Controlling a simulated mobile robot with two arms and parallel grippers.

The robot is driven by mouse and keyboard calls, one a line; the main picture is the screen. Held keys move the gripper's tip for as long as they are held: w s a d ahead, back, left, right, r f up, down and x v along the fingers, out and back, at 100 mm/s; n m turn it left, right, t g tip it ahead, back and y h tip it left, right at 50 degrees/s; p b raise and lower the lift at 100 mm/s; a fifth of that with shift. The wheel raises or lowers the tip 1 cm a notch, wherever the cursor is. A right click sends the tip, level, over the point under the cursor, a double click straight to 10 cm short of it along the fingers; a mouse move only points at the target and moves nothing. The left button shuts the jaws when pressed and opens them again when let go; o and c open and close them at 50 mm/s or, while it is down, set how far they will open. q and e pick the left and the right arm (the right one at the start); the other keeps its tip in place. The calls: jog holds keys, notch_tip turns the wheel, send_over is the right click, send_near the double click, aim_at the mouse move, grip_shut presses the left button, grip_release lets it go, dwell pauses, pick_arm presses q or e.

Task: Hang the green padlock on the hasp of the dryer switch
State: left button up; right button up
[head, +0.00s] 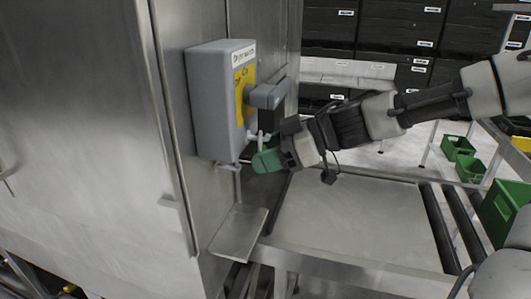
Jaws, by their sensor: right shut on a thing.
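The dryer switch (206,102) is a grey box on the steel cabinet, with a label on top, a yellow plate (243,92) and a grey handle (264,95). A small light hasp (258,136) shows low on its front side. My right gripper (281,155) reaches in from the right and is shut on the green padlock (266,161), just below the hasp. The padlock's shackle is too small to make out, and I cannot tell whether it touches the hasp. My left gripper is not in view.
A steel cabinet (85,120) fills the left side. A small metal shelf (239,232) juts out below the switch. A flat table (350,218) with rollers (462,222) lies under my right arm. Green bins (457,147) and black crates (397,27) stand behind.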

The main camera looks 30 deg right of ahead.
jog(key=o, duration=1)
jog(key=b+v, duration=0.1)
jog(key=v, duration=0.9)
jog(key=shift+s+d+r, duration=0.1)
jog(key=shift+s+d, duration=0.15)
jog(key=shift+d, duration=0.05)
